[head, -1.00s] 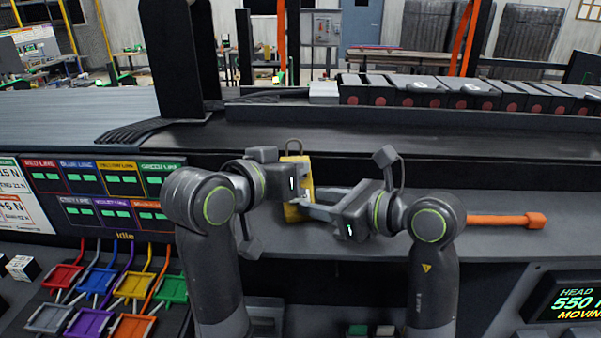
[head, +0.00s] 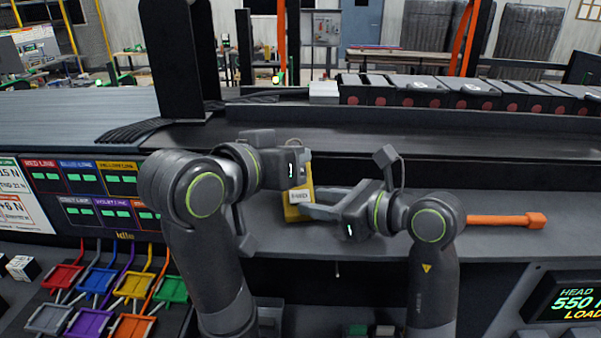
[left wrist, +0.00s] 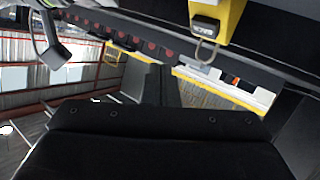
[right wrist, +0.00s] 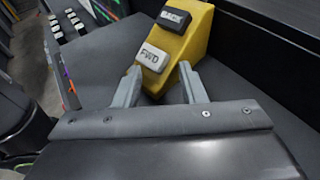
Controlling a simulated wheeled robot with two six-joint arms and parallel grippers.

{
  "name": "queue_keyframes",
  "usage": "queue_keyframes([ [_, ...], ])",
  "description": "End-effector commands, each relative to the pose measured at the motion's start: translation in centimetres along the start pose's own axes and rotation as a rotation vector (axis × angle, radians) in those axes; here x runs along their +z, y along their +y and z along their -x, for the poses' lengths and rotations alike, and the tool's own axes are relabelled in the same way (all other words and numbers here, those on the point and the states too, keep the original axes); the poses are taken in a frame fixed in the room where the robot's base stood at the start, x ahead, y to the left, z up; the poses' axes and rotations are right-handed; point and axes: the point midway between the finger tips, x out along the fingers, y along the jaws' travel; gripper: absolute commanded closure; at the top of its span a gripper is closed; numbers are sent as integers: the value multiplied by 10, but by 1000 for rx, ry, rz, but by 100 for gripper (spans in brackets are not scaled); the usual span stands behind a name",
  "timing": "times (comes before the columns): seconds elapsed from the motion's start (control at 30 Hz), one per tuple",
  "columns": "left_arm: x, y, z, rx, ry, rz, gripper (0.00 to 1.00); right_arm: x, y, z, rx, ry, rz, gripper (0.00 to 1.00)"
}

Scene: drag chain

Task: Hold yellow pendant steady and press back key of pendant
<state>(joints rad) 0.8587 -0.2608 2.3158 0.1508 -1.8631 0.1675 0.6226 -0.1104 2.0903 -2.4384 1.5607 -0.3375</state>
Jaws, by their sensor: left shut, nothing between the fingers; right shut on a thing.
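The yellow pendant (head: 299,211) stands on the grey ledge, its upper part hidden by my left gripper in the head view. In the right wrist view the pendant (right wrist: 205,38) shows a black BACK key (right wrist: 174,18) above a white FWD key (right wrist: 152,57). My right gripper (right wrist: 158,88) is shut on the pendant's lower end, one finger on each side. My left gripper (head: 300,170) is shut and empty, in front of the pendant's top. In the left wrist view the BACK key (left wrist: 205,25) and a wire loop (left wrist: 206,52) show; contact with the key cannot be seen.
An orange handle (head: 507,221) sticks out to the right behind my right arm. Coloured trays (head: 133,286) and a line panel (head: 95,195) are at the left. A screen (head: 578,293) is at the lower right. The ledge between right arm and screen looks free.

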Motion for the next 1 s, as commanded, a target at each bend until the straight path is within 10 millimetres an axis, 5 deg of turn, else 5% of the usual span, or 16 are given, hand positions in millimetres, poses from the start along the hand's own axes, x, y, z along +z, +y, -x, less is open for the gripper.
queue_keyframes([
  [0.37,1,0,0,0,0,0,100,-7,-2,-1,-2,18,-6,76],
  [0.4,1,0,-1,0,-1,0,100,-7,-2,-1,-2,18,-6,59],
  [0.57,1,0,-1,0,-1,0,100,-6,-2,-1,-1,17,-6,38],
  [1.0,0,0,0,0,0,0,100,-2,-2,6,-3,7,1,38],
])
